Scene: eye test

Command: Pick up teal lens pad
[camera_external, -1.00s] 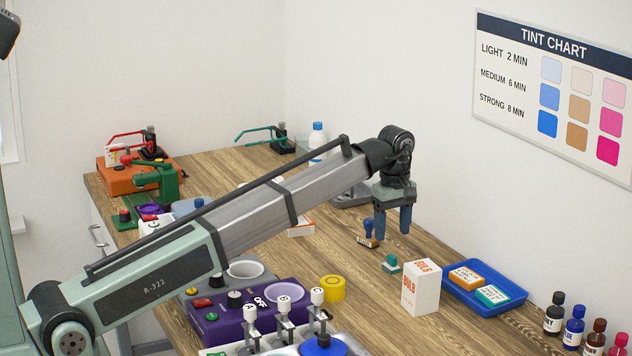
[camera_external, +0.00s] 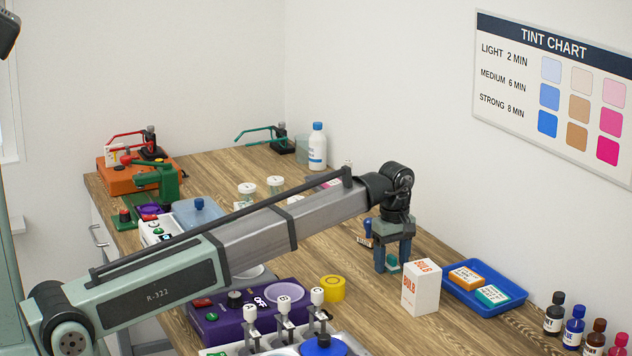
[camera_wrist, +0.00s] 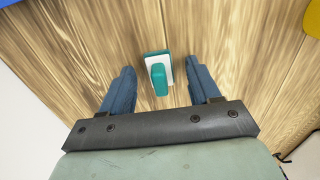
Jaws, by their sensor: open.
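In the wrist view the pad (camera_wrist: 159,79) lies between and slightly beyond my two blue fingers, with gaps on both sides. My gripper (camera_external: 392,267) is open and low over the pad, pointing down. In the wrist view my gripper (camera_wrist: 163,73) holds nothing.
A white BULB box (camera_external: 421,287) stands close to the right of my gripper. A blue tray (camera_external: 511,303) with two small boxes lies beyond it. A blue-handled stamp (camera_external: 368,232) is close behind my left finger.

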